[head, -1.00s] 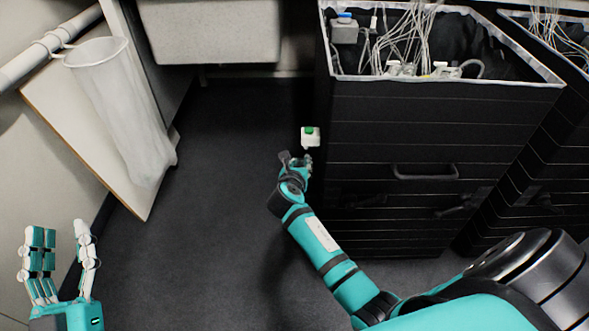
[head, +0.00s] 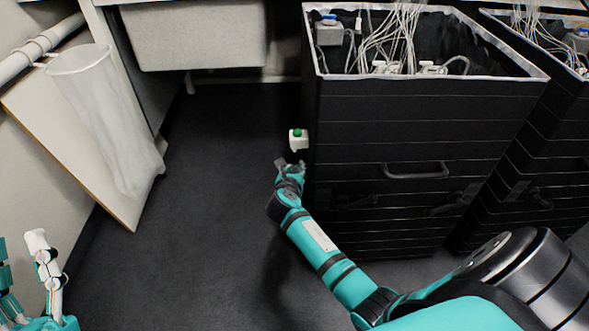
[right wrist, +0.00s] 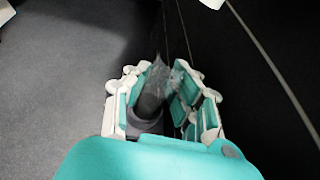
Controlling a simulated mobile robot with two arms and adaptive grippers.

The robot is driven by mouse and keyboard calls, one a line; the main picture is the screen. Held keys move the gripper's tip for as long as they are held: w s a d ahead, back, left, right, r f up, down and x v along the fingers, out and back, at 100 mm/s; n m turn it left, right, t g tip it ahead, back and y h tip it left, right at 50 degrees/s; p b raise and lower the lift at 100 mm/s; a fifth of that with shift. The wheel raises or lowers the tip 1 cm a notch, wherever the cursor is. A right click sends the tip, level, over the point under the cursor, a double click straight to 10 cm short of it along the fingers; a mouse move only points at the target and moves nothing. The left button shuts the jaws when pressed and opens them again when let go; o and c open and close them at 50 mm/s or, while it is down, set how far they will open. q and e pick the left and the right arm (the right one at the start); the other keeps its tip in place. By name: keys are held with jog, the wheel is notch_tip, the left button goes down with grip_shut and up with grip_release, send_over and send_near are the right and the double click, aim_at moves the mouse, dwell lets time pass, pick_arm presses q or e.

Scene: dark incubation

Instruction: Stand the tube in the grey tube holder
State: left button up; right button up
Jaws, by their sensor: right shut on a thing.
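My right gripper (head: 289,168) is low at the left side of the black cabinet. In the right wrist view its fingers (right wrist: 168,95) are closed around a clear, see-through tube (right wrist: 176,76). A dark grey cylindrical part shows beside the tube between the fingers. In the head view the tube is too small to make out. A grey block (head: 328,35) with a blue top stands in the cabinet's open top, at its left corner; I cannot tell whether it is the grey tube holder. My left gripper (head: 25,275) is at the lower left, fingers extended and apart, empty, partly cut off.
Cables fill the cabinet's top. A second cabinet (head: 520,150) stands right. A white bin liner (head: 105,110) hangs left. The dark floor (head: 200,200) is clear.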

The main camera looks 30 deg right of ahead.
jog(key=shift+f, duration=0.6)
dwell(0.5)
jog(key=o, duration=0.9)
jog(key=shift+s, duration=0.1)
jog(key=v, duration=1.2)
jog(key=shift+a, duration=0.2)
